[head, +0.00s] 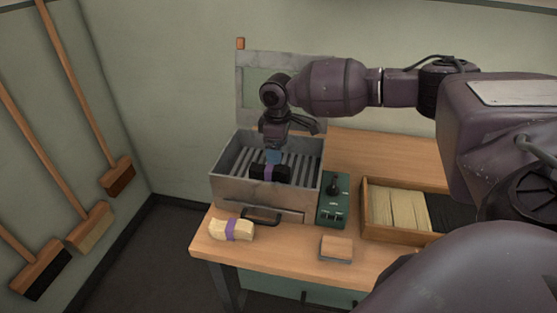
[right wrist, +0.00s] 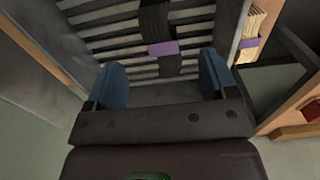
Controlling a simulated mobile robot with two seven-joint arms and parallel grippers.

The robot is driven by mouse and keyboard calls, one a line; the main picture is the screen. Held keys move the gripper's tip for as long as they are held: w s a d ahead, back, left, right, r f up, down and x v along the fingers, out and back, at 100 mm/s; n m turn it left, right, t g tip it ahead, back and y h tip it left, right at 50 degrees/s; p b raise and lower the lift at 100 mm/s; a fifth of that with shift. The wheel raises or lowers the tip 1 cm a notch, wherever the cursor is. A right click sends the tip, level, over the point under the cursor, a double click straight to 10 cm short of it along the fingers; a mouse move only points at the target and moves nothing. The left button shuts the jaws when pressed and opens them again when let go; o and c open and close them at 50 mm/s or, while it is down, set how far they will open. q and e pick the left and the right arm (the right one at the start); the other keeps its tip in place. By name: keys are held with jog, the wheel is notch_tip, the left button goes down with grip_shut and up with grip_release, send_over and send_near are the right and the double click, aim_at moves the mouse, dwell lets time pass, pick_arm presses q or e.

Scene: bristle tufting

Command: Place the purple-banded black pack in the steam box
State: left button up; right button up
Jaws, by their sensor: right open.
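The purple-banded black pack (head: 284,174) lies on the slats inside the grey steam box (head: 250,197), whose lid (head: 311,88) stands open behind it. In the right wrist view the black pack (right wrist: 154,22) and its purple band lie across the slats, just beyond my fingertips. My right gripper (head: 273,157) is over the box, close to the pack. In the right wrist view its blue fingers (right wrist: 163,80) are apart with nothing between them. Whether a finger touches the pack is unclear. My left gripper is not in view.
A cream pack with a purple band (head: 217,229) lies at the table's front left. A green control box (head: 333,205) stands right of the steam box. A wooden tray (head: 402,236) of cream and black bristles is further right. A small wooden block (head: 336,249) lies in front.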

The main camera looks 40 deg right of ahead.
aim_at(278, 169)
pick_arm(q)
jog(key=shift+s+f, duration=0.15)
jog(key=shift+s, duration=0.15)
pick_arm(e)
notch_tip(278, 169, up, 3)
jog(key=shift+r, duration=0.1)
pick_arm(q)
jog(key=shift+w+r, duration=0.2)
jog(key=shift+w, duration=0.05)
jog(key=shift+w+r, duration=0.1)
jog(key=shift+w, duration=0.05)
pick_arm(e)
jog(key=shift+s, duration=0.1)
